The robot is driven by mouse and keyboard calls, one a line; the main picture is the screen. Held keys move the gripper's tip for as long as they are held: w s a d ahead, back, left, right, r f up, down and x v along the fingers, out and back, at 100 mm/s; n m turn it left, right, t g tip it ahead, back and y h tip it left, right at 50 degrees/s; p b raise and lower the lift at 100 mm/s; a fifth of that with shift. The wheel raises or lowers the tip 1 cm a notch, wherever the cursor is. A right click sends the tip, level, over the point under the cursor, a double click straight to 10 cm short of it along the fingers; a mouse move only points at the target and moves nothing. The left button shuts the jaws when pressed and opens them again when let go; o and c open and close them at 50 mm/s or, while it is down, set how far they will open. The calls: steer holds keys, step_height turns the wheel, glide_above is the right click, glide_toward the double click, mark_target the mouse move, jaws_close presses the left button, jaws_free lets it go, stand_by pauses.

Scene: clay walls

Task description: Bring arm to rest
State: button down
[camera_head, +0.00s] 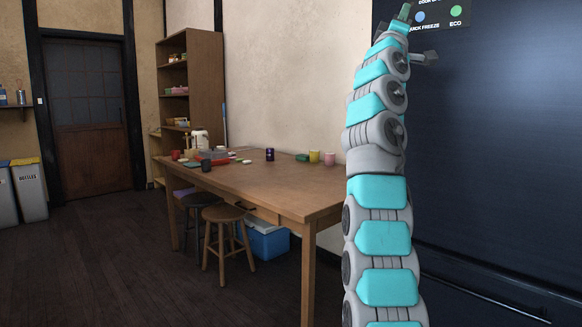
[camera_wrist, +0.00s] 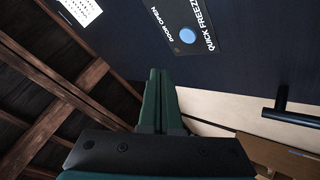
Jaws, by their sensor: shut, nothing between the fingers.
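My arm stands raised and nearly straight in the right half of the head view. My gripper (camera_head: 404,12) is at its top, by the control panel (camera_head: 440,15) of a dark fridge-like unit (camera_head: 500,150). In the wrist view my gripper (camera_wrist: 160,75) shows as two green fingers lying together, shut with nothing between them. The panel (camera_wrist: 185,30) shows there too, with a blue round button and the words "QUICK FREEZE" and "DOOR OPEN". I cannot tell whether the fingertips touch the unit.
A wooden table (camera_head: 260,190) with mugs and small items stands left of my arm, with stools (camera_head: 228,215) and a blue cooler (camera_head: 266,240) below. A shelf (camera_head: 190,90), door (camera_head: 88,115) and bins (camera_head: 28,188) are farther back. The floor at left is clear. A dark handle (camera_wrist: 290,110) juts out nearby.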

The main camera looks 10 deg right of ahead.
steer(key=w+f+g+y, duration=0.3)
steer(key=w+f+y, duration=0.4)
steer(key=f, duration=0.5)
steer(key=s+a+f+g+y, duration=0.2)
steer(key=s+a+f+g, duration=0.1)
steer(key=f, duration=0.8)
steer(key=s+a+f+g+y, duration=0.2)
steer(key=s+f+g+y, duration=0.15)
steer(key=f, duration=0.75)
steer(key=s+a+f+m+g+y, duration=0.1)
steer(key=s+a+f+g, duration=0.3)
steer(key=s+f, duration=0.8)
steer(key=s+a+f+m+g+y, duration=0.1)
steer(key=s+a+f+g, duration=0.3)
steer(key=s+f, duration=0.8)
steer(key=s+a+f+m+g+y, duration=0.2)
steer(key=s+f, duration=1)
steer(key=s, duration=1.3)
steer(key=a+g, duration=0.2)
steer(key=a, duration=0.1)
steer(key=shift+s+f, duration=0.25)
steer(key=shift+s, duration=0.05)
steer(key=shift+a+g+y, duration=0.1)
steer(key=shift+g+y, duration=0.15)
